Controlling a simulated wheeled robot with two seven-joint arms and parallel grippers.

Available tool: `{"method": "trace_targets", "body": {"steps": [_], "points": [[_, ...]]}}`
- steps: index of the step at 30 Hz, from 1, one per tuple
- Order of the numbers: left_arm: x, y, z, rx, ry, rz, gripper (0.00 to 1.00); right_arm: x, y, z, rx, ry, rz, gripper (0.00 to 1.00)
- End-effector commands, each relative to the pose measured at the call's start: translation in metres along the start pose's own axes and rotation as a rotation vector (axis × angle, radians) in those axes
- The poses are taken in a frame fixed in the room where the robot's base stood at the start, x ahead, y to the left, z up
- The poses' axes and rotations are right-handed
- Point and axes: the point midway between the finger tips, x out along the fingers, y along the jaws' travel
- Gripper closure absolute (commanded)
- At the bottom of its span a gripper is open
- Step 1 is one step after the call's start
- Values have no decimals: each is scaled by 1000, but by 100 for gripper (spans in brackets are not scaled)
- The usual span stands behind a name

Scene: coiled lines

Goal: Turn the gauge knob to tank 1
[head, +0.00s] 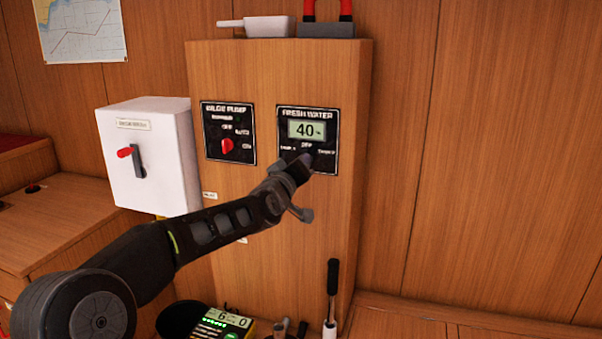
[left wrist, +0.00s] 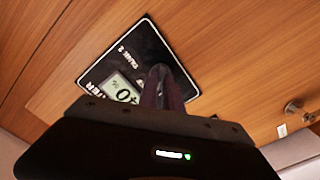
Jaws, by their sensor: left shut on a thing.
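The black fresh water panel (head: 327,165) is on the front of the wooden cabinet. Its display (head: 307,129) reads 40, and labels for tank 1, off and tank 2 show below it. My left gripper (head: 302,164) reaches the lower part of this panel and is shut on the gauge knob, which its fingers hide. Which label the knob points to cannot be seen. In the left wrist view the fingers (left wrist: 162,85) meet the panel (left wrist: 146,45), which appears tilted, with the tank 2 label and part of the display showing. My right gripper is not in view.
The bilge pump panel (head: 227,111) with a red knob (head: 227,146) is left of the fresh water panel. A white box (head: 168,180) with a red-tipped lever stands farther left. A black-handled tool (head: 332,290) stands upright below.

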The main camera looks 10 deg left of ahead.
Motion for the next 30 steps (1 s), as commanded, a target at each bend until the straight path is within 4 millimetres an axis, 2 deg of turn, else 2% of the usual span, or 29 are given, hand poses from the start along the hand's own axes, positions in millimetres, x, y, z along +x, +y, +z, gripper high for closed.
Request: {"method": "trace_targets", "body": {"steps": [7,20,21,28,30], "points": [[0,-2,0,-90,1,-1,100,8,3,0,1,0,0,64],[0,-1,0,-107,0,-1,100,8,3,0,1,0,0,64],[0,-1,0,-107,0,-1,90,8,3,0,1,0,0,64],[0,-1,0,-106,0,-1,71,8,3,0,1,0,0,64],[0,-1,0,-105,0,-1,69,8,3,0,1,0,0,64]]}}
